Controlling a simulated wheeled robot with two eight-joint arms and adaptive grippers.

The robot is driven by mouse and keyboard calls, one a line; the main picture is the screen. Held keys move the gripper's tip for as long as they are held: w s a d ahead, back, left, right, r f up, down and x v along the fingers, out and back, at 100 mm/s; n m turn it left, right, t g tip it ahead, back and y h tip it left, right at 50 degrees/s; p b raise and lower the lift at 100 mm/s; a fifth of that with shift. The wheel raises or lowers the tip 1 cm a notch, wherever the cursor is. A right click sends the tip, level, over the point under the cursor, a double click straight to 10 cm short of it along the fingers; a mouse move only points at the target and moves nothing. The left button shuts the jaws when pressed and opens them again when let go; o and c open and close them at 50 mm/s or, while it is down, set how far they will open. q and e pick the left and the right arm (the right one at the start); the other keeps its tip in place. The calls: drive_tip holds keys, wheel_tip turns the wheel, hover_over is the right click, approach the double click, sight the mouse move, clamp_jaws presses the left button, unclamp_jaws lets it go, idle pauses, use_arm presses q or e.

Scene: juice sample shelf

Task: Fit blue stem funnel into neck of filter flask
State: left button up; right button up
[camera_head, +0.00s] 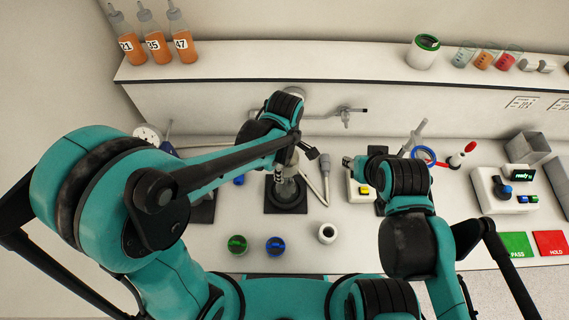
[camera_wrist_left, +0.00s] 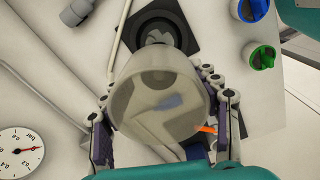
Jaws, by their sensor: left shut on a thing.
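In the left wrist view my left gripper (camera_wrist_left: 158,82) is shut on a wide, see-through grey funnel (camera_wrist_left: 150,75), with a finger on each side. A small blue patch shows through its wall. A dark base (camera_wrist_left: 185,37) lies beyond its narrow end; whether the stem is in a neck cannot be told. In the head view the clear filter flask (camera_head: 286,190) stands on a black base (camera_head: 287,208), and my left gripper (camera_head: 300,152) is above it, hiding its top. My right gripper (camera_head: 349,162) is right of the flask, apart from it; its fingers are too small to read.
A white box (camera_head: 360,190) with a yellow button is right. Bottles (camera_head: 153,40) stand on the shelf.

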use_arm(q)
drive_tip(key=shift+f+b, duration=0.5)
drive_tip(key=shift+f, duration=0.1)
drive_tip(key=o, duration=1.3)
drive_tip(key=shift+r, duration=0.1)
wheel_tip(320, 180, up, 12)
drive_tip(key=s+a+m+t, duration=0.3)
drive_tip(key=a+m+t, duration=0.1)
drive_tip(key=a+m, duration=0.4)
drive_tip(key=s+a+m+t, duration=0.3)
drive_tip(key=a+m, duration=0.3)
drive_tip(key=a, duration=0.4)
drive_tip(key=f+b, duration=1.1)
drive_tip(key=f, duration=0.1)
drive_tip(key=f+b, duration=0.5)
drive_tip(key=b, duration=0.1)
drive_tip(key=shift+w+d+f+b, duration=0.3)
drive_tip(key=shift+d+f, duration=0.05)
drive_tip(key=shift+f, duration=0.05)
